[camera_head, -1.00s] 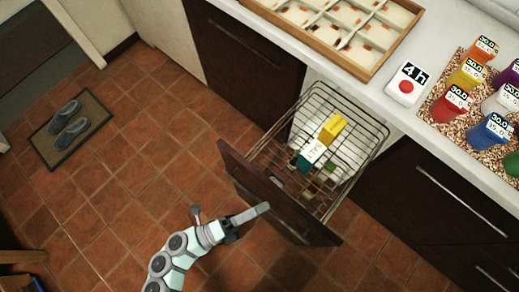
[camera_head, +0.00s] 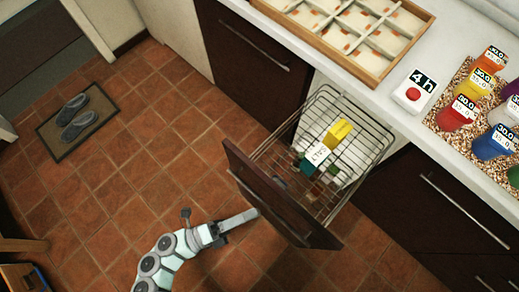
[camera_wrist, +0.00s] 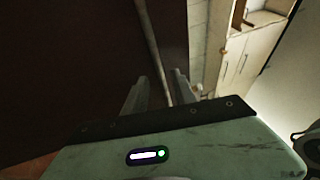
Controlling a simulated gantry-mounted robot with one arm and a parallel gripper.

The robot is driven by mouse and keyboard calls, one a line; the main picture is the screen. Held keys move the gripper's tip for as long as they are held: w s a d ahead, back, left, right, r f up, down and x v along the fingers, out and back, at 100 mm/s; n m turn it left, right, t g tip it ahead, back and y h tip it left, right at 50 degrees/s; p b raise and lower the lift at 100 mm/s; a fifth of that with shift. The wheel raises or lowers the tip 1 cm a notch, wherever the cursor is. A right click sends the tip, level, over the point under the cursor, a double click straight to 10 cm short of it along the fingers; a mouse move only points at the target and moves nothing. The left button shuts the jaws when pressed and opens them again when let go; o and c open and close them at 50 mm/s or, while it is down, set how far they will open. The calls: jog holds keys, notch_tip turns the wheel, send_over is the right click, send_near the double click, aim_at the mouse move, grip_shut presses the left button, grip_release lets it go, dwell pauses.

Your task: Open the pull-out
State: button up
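The pull-out (camera_head: 282,200) is a wire basket behind a dark brown front panel, standing well out from the lower cabinet. Several small items lie in its basket, among them a yellow box (camera_head: 338,132) and a white-labelled pack (camera_head: 317,154). My gripper (camera_head: 256,213) is at the outer side of the front panel. In the wrist view, the two fingers of my gripper (camera_wrist: 158,80) are apart. A metal bar handle (camera_wrist: 152,40) runs between their lines with a gap on each side. I cannot tell how deep the bar sits between them.
A mat (camera_head: 98,132) with grey slippers lies on the tiled floor at left. The floor between mat and pull-out is clear.

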jog(key=b+v, duration=0.3)
jog(key=v, duration=0.4)
jog(key=shift+d, duration=0.1)
dwell(0.5)
